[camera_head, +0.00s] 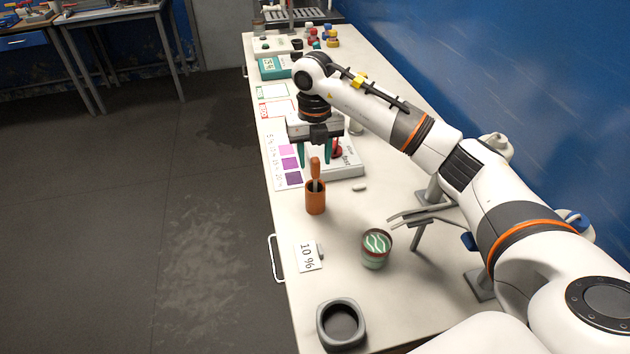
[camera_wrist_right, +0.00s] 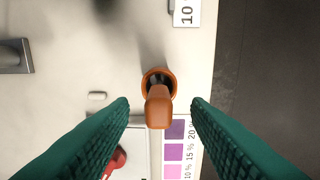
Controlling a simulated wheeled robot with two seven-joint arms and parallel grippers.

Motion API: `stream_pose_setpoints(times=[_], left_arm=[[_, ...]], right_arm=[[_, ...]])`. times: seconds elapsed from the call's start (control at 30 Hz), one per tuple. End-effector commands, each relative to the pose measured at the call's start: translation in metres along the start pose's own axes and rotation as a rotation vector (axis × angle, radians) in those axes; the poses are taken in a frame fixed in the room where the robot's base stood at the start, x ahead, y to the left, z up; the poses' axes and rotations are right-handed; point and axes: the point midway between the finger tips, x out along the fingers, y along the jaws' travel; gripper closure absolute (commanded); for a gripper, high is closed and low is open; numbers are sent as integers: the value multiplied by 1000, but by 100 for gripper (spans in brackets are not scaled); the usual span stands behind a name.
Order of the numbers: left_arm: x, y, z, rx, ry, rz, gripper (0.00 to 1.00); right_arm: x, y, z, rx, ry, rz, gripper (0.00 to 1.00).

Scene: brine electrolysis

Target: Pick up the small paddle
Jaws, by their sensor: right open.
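The small paddle (camera_head: 315,168) stands upright in an orange-brown cup (camera_head: 315,201) near the table's left edge, its wide orange handle sticking out of the top. The paddle's lower end is hidden inside the cup. In the right wrist view the paddle handle (camera_wrist_right: 158,108) points toward the camera, with the cup rim (camera_wrist_right: 158,73) behind it. My right gripper (camera_head: 315,160) is open above the cup. Its teal fingers show on either side of the handle in the wrist view, with gaps on both sides. My left gripper is not in view.
A green-white patterned cup (camera_head: 376,250), a dark grey pot (camera_head: 341,325) and a "10 %" card (camera_head: 308,257) are on the near table (camera_head: 290,220). A purple colour chart (camera_head: 287,162) and a white device (camera_head: 348,170) lie behind the paddle's cup. A metal stand (camera_head: 425,215) is at right.

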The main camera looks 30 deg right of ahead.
Motion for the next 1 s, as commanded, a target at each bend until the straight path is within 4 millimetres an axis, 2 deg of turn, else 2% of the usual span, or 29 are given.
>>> stream_pose_setpoints(times=[0.03,0.2,0.47,0.5,0.77,1.0], left_arm=[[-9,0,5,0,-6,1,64],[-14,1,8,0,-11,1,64],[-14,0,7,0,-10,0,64],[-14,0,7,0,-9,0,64],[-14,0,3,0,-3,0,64],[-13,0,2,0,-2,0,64]], right_arm=[[6,1,2,1,-7,2,56],[29,1,1,2,-4,1,56],[35,1,0,0,0,0,56],[35,1,0,0,0,0,58],[35,1,0,0,-1,0,100],[34,1,0,0,0,0,100]])
